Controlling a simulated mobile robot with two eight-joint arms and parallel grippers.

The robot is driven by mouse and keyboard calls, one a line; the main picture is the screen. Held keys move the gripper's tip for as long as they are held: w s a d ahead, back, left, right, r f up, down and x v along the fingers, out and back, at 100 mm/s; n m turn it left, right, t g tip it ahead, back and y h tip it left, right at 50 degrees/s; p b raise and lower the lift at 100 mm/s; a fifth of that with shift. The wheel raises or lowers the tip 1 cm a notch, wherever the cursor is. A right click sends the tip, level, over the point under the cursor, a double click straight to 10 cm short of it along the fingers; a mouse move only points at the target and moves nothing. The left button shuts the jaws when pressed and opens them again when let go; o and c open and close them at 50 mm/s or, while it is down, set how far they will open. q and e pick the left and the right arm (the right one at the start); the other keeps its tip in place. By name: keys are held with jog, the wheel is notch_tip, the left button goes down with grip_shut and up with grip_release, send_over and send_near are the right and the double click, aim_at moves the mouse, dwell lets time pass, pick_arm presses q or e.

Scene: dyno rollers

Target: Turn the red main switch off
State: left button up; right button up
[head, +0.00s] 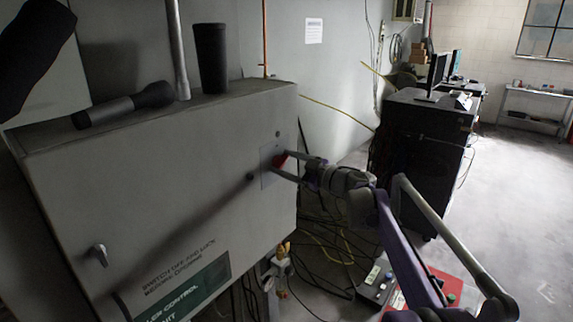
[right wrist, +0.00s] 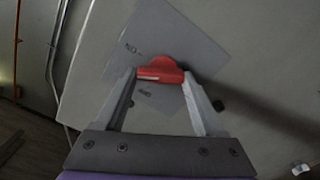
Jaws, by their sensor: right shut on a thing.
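The red main switch (head: 280,160) sits on a grey plate (head: 268,178) on the front of a large grey cabinet (head: 150,190). My right gripper (head: 287,167) reaches it from the right and is shut on the switch. In the right wrist view the red switch handle (right wrist: 158,70) lies between the two fingertips of my right gripper (right wrist: 159,82), with the plate (right wrist: 175,40) behind it. The dark shape at the upper left of the head view does not show my left gripper's jaws.
A black rack (head: 425,135) with a monitor stands at right. Cables and a red box (head: 455,290) lie below my right arm.

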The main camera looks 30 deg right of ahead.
jog(key=n, duration=0.6)
jog(key=shift+a, duration=0.15)
jog(key=n, duration=0.6)
jog(key=shift+s+a+f+p, duration=0.1)
jog(key=shift+f+p, duration=0.05)
jog(key=shift+p, duration=0.2)
jog(key=o, duration=1.4)
jog(key=shift+c, duration=0.2)
jog(key=b+v, duration=0.1)
jog(key=v, duration=0.9)
jog(key=shift+s+b, duration=0.35)
jog(key=shift+s, duration=0.05)
